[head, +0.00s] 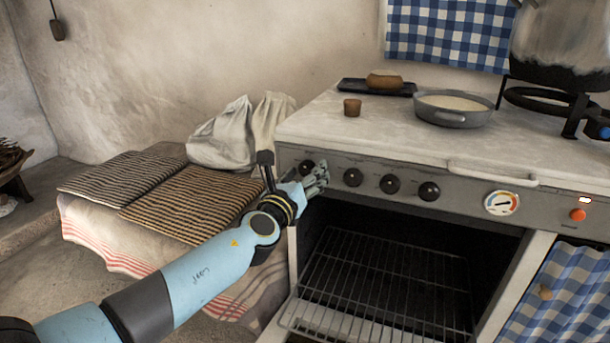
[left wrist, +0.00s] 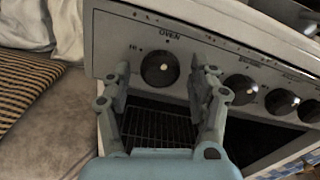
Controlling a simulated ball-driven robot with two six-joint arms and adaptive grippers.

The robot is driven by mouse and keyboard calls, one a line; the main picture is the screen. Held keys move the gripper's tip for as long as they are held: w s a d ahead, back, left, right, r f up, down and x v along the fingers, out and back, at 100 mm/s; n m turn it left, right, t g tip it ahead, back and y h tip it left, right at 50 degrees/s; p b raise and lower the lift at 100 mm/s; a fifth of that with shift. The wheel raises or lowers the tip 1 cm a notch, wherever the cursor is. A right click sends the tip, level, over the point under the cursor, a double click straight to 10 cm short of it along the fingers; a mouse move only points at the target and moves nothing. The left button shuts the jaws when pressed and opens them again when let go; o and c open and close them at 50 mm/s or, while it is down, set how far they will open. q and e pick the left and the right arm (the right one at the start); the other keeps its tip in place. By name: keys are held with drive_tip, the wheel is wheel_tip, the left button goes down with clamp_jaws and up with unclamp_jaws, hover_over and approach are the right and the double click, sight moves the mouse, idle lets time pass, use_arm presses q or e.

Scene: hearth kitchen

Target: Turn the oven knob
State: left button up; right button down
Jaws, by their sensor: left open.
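The oven knob (left wrist: 160,69) is a round black knob with a white dot, under the label "OVEN" on the grey stove panel in the left wrist view. In the head view it is the leftmost knob (head: 307,167), partly covered by my gripper. My left gripper (head: 322,174) is at the left end of the panel. In the left wrist view the left gripper (left wrist: 162,73) has its two fingers apart, one on each side of the knob. I cannot tell whether they touch it. My right gripper is not in view.
More black knobs (head: 390,184) sit to the right on the panel. Below, the oven is open with a wire rack (head: 385,285). A pan (head: 453,108) stands on the stove top. A cloth-covered surface with striped mats (head: 190,203) is at the left.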

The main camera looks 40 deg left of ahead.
use_arm(q)
drive_tip(key=c, duration=1.1)
drive_tip(key=shift+c, duration=0.2)
